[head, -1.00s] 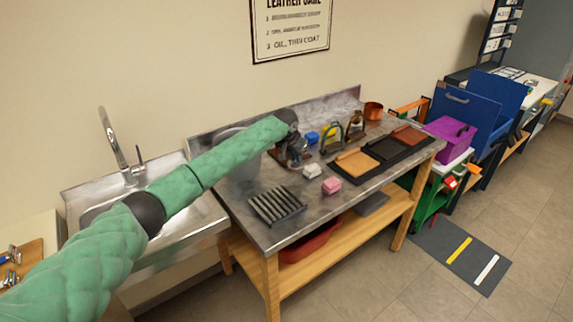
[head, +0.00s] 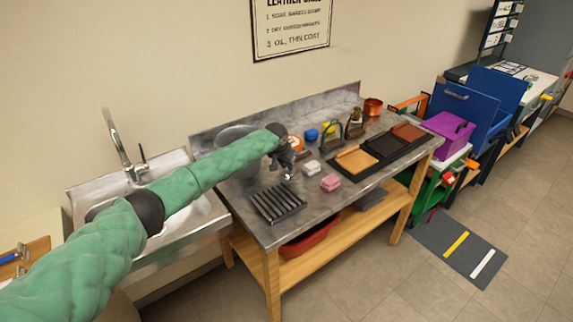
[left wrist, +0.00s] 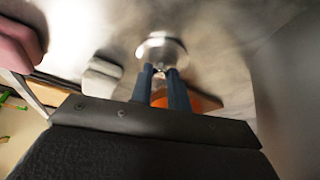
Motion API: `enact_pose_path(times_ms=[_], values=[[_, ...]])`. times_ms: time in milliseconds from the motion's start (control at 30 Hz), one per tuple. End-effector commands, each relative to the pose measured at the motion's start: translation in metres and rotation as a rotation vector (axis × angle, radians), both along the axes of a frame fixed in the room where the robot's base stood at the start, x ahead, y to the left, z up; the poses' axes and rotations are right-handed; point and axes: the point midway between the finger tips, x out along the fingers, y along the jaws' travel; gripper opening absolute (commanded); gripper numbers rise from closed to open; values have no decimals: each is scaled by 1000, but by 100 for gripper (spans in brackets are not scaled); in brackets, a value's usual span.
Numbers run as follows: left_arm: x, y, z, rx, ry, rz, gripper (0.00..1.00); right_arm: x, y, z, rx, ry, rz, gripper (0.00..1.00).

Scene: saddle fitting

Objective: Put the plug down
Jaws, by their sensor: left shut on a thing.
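The plug (left wrist: 162,48) is a round, shiny metal disc at the fingertips in the left wrist view. My left gripper (left wrist: 166,76) is shut on it, with two dark blue fingers close together. In the head view my left gripper (head: 287,172) is over the metal bench, just above the slatted rack and left of the white block. The plug is too small there to make out clearly. I cannot tell whether it touches the bench top. My right gripper is in neither view.
The metal bench (head: 245,216) holds a slatted rack (head: 278,204), a white block (head: 312,168), a pink block (head: 330,183) and a dark tray (head: 378,153) with leather-coloured pieces. A metal bowl (head: 232,138) stands behind my arm. The sink (head: 195,207) is at left.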

Motion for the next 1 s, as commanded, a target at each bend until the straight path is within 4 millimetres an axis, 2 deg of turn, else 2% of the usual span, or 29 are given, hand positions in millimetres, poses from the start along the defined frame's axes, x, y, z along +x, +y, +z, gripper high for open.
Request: enact_pose_path(times_ms=[233, 267, 367, 633, 833, 900, 1000], values=[[0, 0, -3, 0, 0, 0, 0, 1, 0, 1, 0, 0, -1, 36], [0, 0, -3, 0, 0, 0, 21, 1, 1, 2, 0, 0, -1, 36], [0, 0, -2, 0, 0, 0, 39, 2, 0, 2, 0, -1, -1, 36], [0, 0, -1, 0, 0, -1, 39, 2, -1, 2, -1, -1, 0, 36], [-3, 2, 10, -2, -2, -2, 39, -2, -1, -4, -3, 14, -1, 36], [-7, 5, 19, -1, -3, -2, 39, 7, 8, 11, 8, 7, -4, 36], [-13, 8, 36, -1, -4, -2, 39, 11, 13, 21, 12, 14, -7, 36]])
